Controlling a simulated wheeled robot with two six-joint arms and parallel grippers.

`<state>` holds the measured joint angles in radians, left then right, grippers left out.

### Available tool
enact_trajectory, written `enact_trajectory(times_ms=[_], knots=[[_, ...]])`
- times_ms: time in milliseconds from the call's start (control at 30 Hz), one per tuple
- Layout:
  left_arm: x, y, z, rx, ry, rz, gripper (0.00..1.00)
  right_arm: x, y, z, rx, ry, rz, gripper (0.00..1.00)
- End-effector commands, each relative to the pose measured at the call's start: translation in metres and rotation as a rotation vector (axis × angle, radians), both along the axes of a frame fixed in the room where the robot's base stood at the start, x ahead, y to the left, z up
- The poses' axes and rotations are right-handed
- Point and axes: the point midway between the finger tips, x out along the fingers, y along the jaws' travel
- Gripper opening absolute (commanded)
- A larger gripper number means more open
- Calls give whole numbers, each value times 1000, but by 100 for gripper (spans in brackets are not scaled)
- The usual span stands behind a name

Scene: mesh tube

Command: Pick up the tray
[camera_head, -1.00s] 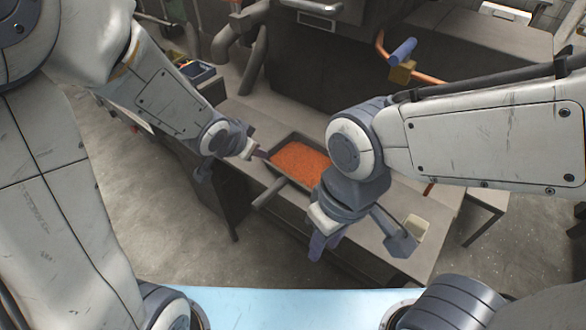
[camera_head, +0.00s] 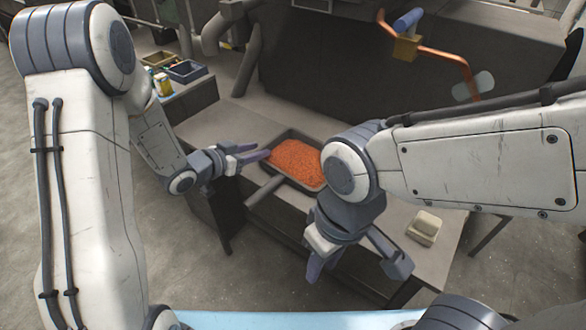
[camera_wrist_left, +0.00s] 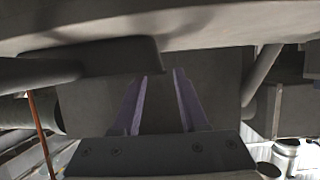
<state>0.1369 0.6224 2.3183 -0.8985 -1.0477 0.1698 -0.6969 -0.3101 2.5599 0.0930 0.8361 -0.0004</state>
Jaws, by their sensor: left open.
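The dark grey tray (camera_head: 291,181) holds a layer of small orange-red pieces. It lies on the grey worktable, with a handle (camera_head: 263,192) at its front left side. My left gripper (camera_head: 262,152) is open and empty, its purple fingers pointing right at the tray's left rim. Whether they touch the rim I cannot tell. In the left wrist view the two fingers (camera_wrist_left: 161,78) stand apart below a dark grey slab that I cannot identify for sure. My right gripper (camera_head: 325,264) hangs in front of the tray's right side. Its arm hides the tray's right end.
A small pale block (camera_head: 425,228) sits on the table at the right. Bins (camera_head: 187,71) stand on a side surface at the back left. A copper pipe (camera_head: 445,54) and dark machinery are behind the table. Table left of the tray is mostly bare.

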Motion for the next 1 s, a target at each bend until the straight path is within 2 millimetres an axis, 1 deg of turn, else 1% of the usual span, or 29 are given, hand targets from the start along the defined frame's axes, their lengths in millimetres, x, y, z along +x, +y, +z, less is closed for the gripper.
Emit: enact_trajectory(times_ms=[200, 300, 567, 600, 700, 1000], knots=[[24, -19, -12, 0, 1, -3, 43, 0, 0, 4, 0, 0, 0, 35], [32, -25, -16, 1, 0, -1, 43, 0, 0, 5, 0, 0, 0, 35], [35, -27, -17, 1, 1, 0, 43, 0, 0, 5, 0, 0, 0, 35], [35, -26, -17, 1, 1, 1, 35, 0, 0, 5, 0, 0, 0, 35], [34, -26, -17, 1, 1, 1, 0, 0, 0, 4, 0, 0, 0, 35], [34, -26, -17, 1, 1, 1, 0, 0, 0, 4, 0, 0, 0, 35]])
